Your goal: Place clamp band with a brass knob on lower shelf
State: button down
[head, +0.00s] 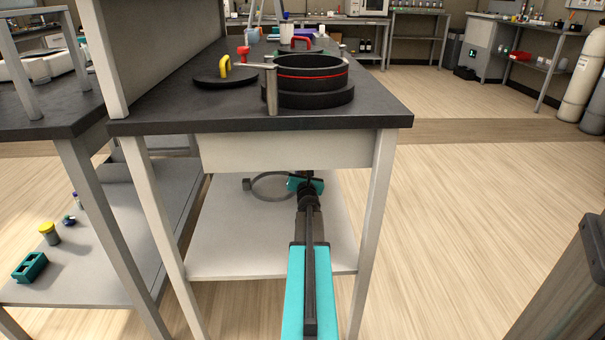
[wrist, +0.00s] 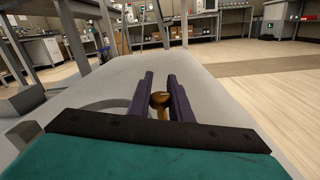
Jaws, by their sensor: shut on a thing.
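The clamp band (head: 268,187) is a thin grey ring at the lower shelf (head: 230,245), under the black bench top. Its brass knob (wrist: 159,100) shows in the wrist view between the two dark fingers. My gripper (wrist: 162,88) is shut on this knob. In the head view my gripper (head: 306,182) reaches in under the bench, at the band's right side. Part of the ring (wrist: 98,106) also shows left of the fingers in the wrist view. I cannot tell whether the band touches the shelf. In the head view the knob is hidden by my gripper.
A black port ring (head: 308,85) with a red line stands on the bench top (head: 385,112), beside a black disc with a yellow handle (head: 224,72). Bench legs (head: 372,215) flank the shelf. The shelf's front is clear apart from my arm.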

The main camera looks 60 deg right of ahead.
jog(key=shift+f, duration=0.85)
jog(key=c, duration=1.6)
grip_release()
jog(key=shift+p+v, duration=0.7)
jog(key=shift+v, duration=5.3)
jog(key=shift+s, duration=0.1)
